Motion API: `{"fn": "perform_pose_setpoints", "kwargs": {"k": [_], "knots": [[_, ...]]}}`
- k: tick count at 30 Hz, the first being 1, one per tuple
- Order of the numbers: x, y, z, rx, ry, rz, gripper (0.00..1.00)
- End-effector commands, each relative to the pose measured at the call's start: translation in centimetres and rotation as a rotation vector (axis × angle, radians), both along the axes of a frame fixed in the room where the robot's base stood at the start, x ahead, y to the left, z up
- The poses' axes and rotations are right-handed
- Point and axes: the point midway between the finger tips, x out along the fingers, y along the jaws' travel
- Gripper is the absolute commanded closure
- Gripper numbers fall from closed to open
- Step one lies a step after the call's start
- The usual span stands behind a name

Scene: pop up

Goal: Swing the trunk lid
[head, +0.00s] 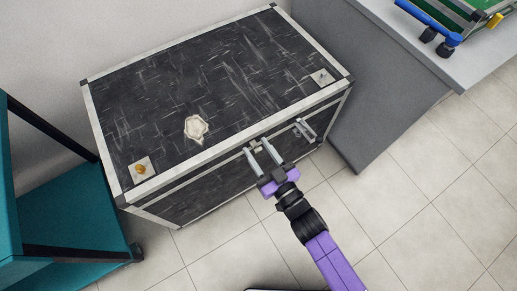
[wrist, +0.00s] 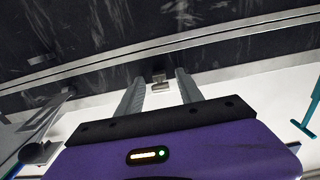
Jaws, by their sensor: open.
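The trunk (head: 205,200) is a black, scuffed chest with pale metal edging, standing on the floor. Its lid (head: 240,75) is shut, with a white patch (head: 195,128) on top. A small latch (head: 257,148) sits at the front seam, and it also shows in the wrist view (wrist: 158,77). My gripper (head: 257,152) is open at the front of the trunk, its two fingers pointing at the seam on either side of the latch. In the wrist view my gripper (wrist: 159,87) has the latch between and just beyond its fingertips. I cannot tell whether the fingers touch the trunk.
A metal handle (head: 305,129) is on the trunk's front, right of my gripper. A grey cabinet (head: 385,85) stands close on the right. A teal shelf unit (head: 65,215) stands at the left. A wall is behind the trunk. Tiled floor (head: 420,190) is clear in front.

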Motion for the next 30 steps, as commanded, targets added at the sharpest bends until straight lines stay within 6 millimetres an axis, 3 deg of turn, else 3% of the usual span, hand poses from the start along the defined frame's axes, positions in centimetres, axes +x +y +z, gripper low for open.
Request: {"fn": "perform_pose_setpoints", "kwargs": {"k": [15,30], "knots": [[-5.7,-4.0,-0.1,-0.003,0.003,-0.001,0.56],[-6.4,-4.3,-0.1,-0.002,0.002,0.0,0.56]]}}
